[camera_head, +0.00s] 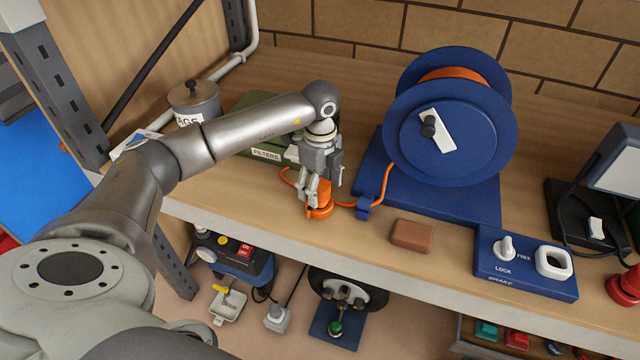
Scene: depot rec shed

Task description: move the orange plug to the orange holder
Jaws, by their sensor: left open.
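An orange plug (323,191) shows between and behind the fingers of my left gripper (313,199), above the front edge of the bench. The gripper points down and is open around it. A low rounded orange piece (319,213) sits directly below, at the bench edge; it looks like the orange holder, but the fingers hide where plug and holder meet. I cannot tell whether the plug is fully seated. An orange cord (387,184) runs from the blue reel (450,120) through a blue clip to this spot and loops out on its left. My right gripper is not in view.
A green filters box (266,152) and a lidded grey pot (194,100) stand behind my left arm. A brown block (411,235) and a blue brake panel (525,280) lie to the right. A dark lamp stand (575,215) is at far right.

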